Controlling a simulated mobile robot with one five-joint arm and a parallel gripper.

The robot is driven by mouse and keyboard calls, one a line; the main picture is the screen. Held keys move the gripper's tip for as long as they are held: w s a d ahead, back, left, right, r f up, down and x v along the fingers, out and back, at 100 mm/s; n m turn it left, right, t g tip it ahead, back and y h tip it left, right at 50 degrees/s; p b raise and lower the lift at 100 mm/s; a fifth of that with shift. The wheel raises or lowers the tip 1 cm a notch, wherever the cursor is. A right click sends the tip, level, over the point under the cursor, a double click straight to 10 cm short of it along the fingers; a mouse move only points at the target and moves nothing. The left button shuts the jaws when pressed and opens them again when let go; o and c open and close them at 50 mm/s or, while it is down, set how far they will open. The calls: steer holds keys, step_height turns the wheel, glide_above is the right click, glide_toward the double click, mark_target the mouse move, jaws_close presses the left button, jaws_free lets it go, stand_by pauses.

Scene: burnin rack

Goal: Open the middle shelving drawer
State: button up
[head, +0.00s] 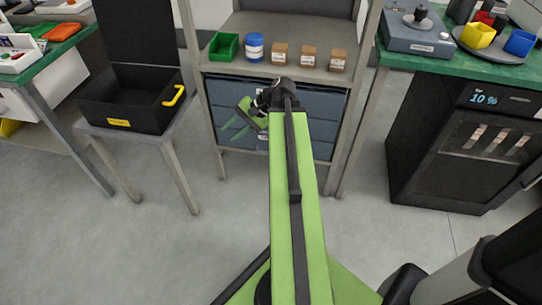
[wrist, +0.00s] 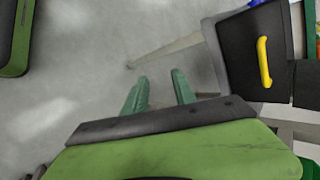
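The shelving unit (head: 357,95) stands in the middle of the head view with a stack of blue-grey drawers. The middle drawer (head: 325,130) appears closed, and my arm hides much of its front. My gripper (head: 232,130) is in front of the left part of the drawers, its green fingers pointing left and down. In the wrist view my gripper (wrist: 160,86) has its two fingers apart with only grey floor between them. The drawers cannot be made out in the wrist view. I cannot tell the exact gap between gripper and drawer fronts.
A black bin (head: 118,115) with a yellow handle sits on a stand at left; it also shows in the wrist view (wrist: 240,55). A green bin (head: 224,46), a blue jar (head: 254,47) and small brown boxes stand on the shelf above. A black cabinet (head: 440,150) stands at right.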

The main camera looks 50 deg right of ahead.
steer(key=s+d+f+m+t+h+b, duration=0.2)
steer(key=s+d+f+m+t+b, duration=0.3)
steer(key=s+d+b, duration=0.45)
steer(key=s+d+f+m+t+h+b, duration=0.1)
steer(key=s+d+f+m+t+b, duration=0.3)
steer(key=s+d+f+b, duration=0.55)
steer(key=w+b, duration=0.1)
steer(key=w, duration=0.5)
steer(key=w+b, duration=0.1)
steer(key=w, duration=0.5)
steer(key=w+b, duration=0.1)
steer(key=w, duration=0.6)
steer(key=shift+f, duration=0.35)
steer(key=shift+d, duration=0.1)
jaws_close()
